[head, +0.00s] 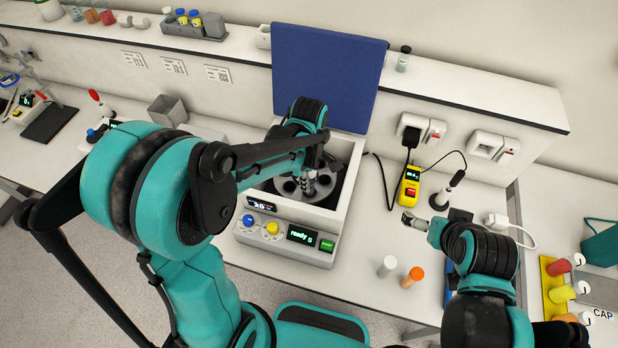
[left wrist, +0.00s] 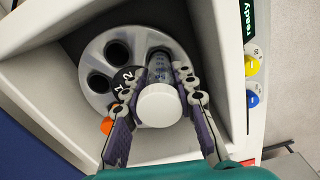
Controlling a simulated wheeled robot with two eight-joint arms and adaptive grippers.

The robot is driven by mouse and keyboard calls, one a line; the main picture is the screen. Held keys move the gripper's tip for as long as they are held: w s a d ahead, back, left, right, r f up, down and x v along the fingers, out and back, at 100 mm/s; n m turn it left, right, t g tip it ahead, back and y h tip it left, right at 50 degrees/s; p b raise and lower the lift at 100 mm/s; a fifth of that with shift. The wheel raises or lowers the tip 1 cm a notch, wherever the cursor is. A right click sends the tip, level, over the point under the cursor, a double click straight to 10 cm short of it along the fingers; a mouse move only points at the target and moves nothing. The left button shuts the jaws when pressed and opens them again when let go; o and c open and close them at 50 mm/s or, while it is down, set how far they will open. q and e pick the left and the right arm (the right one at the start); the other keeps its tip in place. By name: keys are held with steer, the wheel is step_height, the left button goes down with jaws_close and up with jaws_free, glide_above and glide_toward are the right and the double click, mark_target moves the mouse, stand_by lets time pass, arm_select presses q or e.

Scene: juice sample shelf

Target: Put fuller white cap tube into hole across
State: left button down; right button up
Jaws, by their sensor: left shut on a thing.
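My left gripper (left wrist: 157,78) is shut on a white-capped tube (left wrist: 160,104), over the grey rotor (left wrist: 97,52) of the open centrifuge. The tube's clear body points toward the rotor's right side in the left wrist view; I cannot tell whether its tip is inside a hole. Two dark empty holes, an upper one (left wrist: 118,52) and a left one (left wrist: 100,83), show in the rotor. An orange cap (left wrist: 107,125) shows beside the left finger. In the head view, another white-capped tube (head: 387,266) stands on the bench. My right gripper (head: 410,219) is above the bench; its jaw state is unclear.
The centrifuge (head: 283,248) has its blue lid (head: 328,75) raised behind it, and its walls surround the rotor. An orange-capped tube (head: 413,276) stands on the bench. A yellow device (head: 409,187) with cables lies near the wall sockets.

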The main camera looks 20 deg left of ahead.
arm_select(q)
steer(key=shift+f+b, duration=1.75)
steer(key=shift+f, duration=0.15)
stand_by(0.4)
steer(key=shift+r, duration=0.2)
steer(key=shift+r+p, duration=1.8)
steer(key=shift+r, duration=0.4)
steer(key=c, duration=1.1)
jaws_free()
steer(key=shift+c, duration=0.2)
step_height(320, 180, up, 12)
